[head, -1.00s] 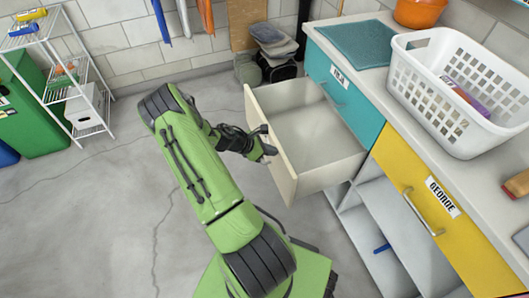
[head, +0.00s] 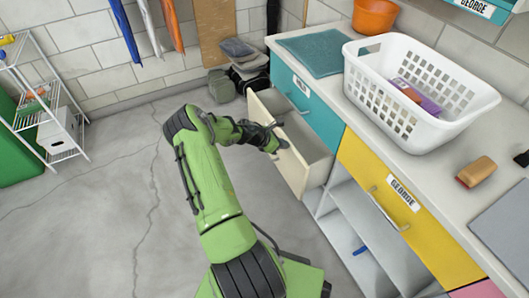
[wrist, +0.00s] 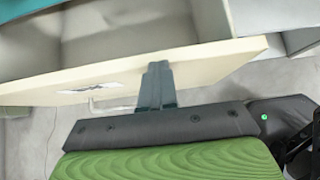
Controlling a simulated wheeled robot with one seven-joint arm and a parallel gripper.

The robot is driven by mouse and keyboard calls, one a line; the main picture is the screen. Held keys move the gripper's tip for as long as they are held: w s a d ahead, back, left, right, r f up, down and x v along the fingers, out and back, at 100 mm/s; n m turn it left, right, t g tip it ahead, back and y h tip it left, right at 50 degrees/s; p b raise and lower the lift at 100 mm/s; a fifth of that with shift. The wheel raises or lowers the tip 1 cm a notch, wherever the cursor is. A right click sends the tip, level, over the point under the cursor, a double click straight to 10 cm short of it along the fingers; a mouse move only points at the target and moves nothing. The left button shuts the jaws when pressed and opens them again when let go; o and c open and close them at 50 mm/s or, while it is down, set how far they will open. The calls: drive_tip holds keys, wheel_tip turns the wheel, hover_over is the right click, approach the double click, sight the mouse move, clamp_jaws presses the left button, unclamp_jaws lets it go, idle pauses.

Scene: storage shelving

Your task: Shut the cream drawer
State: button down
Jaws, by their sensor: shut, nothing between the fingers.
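The cream drawer (head: 297,168) stands partly open below the countertop, under the teal drawer (head: 302,100). Its inside looks empty. My gripper (head: 279,142) is shut and empty at the drawer's front panel. In the wrist view, the closed fingers (wrist: 157,88) meet the outer face of the cream drawer's front panel (wrist: 205,65), and they appear to touch it. The drawer's pale handle (wrist: 108,103) and a label show beside the fingers, and the fingers are not around the handle.
A white basket (head: 410,95) stands on the countertop. A white wire rack (head: 45,110) is at the left. The grey floor left of my arm is clear.

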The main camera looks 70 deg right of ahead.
drive_tip(key=s+d, duration=0.5)
drive_tip(key=shift+s+d+b, duration=0.35)
drive_tip(key=shift+s+b, duration=0.05)
drive_tip(key=shift+f, duration=0.1)
